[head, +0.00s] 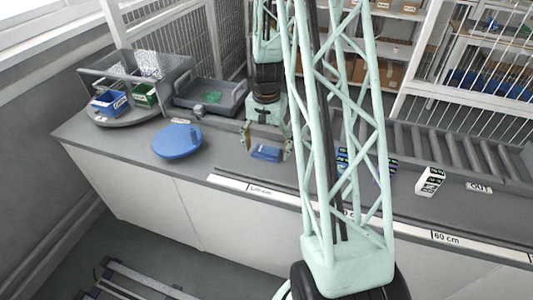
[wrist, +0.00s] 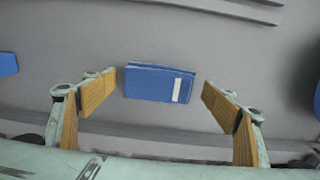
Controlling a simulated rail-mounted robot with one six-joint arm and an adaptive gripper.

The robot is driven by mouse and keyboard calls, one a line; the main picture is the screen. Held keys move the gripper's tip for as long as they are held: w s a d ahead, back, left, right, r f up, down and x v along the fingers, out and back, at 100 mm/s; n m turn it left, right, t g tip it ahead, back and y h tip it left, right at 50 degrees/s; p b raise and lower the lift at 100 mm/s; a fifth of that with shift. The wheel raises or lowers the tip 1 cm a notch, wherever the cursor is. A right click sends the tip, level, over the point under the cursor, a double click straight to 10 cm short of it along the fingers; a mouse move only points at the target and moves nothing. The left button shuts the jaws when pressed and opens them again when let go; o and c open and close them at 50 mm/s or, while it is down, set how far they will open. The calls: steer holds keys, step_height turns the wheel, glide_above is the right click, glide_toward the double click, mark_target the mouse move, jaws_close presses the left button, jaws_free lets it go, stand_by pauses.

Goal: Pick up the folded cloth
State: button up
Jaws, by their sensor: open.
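The folded cloth is a flat blue rectangle with a white stripe near one end. In the wrist view the cloth (wrist: 155,83) lies on the grey counter, between and slightly beyond my fingertips. My gripper (wrist: 160,98) is open, with a wood-coloured pad on each side of the cloth and a clear gap at both ends. In the head view the cloth (head: 266,153) shows below and between the fingers of my gripper (head: 266,150). The exact height of the fingers above the counter is hard to tell.
A round blue disc (head: 177,141) lies to the left. Behind it are a grey tray (head: 211,98) and a wire rack (head: 137,75) with blue and green bins. A white carton (head: 430,181) stands at right, near a roller conveyor (head: 440,147). The counter around the cloth is mostly clear.

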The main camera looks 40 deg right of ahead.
mark_target(267, 150)
steer(key=c, duration=0.9)
steer(key=shift+r, duration=0.1)
steer(key=shift+r+p, duration=0.3)
steer(key=shift+r, duration=1.3)
steer(key=shift+s+a+r, duration=0.1)
steer(key=shift+s+a, duration=0.05)
steer(key=s+a, duration=0.3)
steer(key=s, duration=0.1)
steer(key=s+a+r, duration=0.1)
steer(key=s+a, duration=0.2)
steer(key=s, duration=0.1)
steer(key=s+a, duration=0.3)
steer(key=s, duration=0.1)
steer(key=shift+s+r, duration=0.2)
steer(key=shift+s, duration=0.15)
steer(key=shift+o, duration=0.8)
steer(key=shift+w, duration=0.1)
steer(key=shift+c, duration=0.5)
